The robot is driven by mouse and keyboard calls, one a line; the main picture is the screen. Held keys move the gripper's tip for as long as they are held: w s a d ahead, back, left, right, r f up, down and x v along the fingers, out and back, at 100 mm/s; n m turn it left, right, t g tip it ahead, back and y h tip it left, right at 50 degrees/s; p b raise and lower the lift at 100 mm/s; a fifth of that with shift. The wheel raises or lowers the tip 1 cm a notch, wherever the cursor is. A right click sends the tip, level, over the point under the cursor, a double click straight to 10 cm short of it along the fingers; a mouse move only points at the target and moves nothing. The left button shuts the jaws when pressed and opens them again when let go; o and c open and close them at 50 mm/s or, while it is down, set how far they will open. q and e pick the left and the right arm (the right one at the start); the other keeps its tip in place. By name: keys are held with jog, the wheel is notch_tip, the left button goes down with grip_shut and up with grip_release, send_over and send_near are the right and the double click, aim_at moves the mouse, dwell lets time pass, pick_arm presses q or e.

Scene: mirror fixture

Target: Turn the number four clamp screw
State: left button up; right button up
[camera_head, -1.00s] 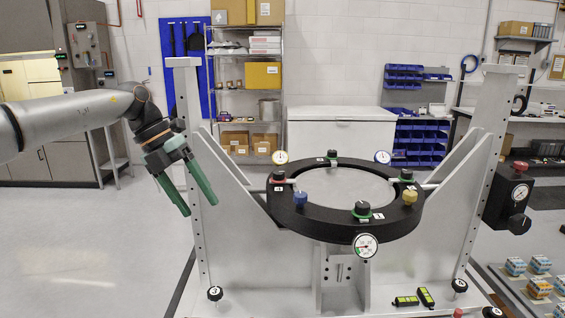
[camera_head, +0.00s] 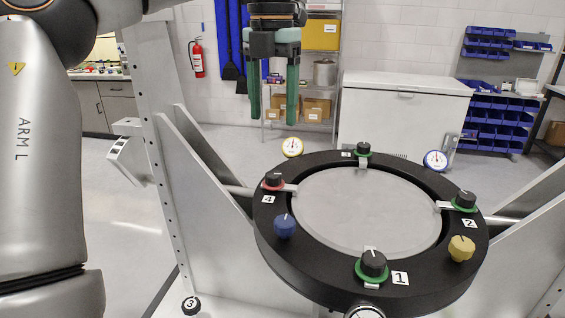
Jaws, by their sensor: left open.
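The number four clamp screw (camera_head: 273,180) is a black knob on a red base at the left of the black ring (camera_head: 335,282), beside a white label "4" (camera_head: 268,199). My left gripper (camera_head: 271,118) has two green fingers pointing down, spread apart and empty. In the picture it appears above the number four screw, apart from it. My right gripper is not in view.
The ring also carries green-based knobs labelled 1 (camera_head: 373,264), 2 (camera_head: 465,201) and 3 (camera_head: 364,149), plus a blue knob (camera_head: 285,226) and a yellow knob (camera_head: 461,248). A grey upright (camera_head: 160,150) rises at left.

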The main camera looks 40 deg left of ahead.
aim_at(273, 174)
pick_arm(q)
notch_tip(273, 174, down, 12)
jog(key=shift+s+r+b, duration=0.1)
jog(key=shift+b, duration=0.25)
grip_shut()
dwell(0.6)
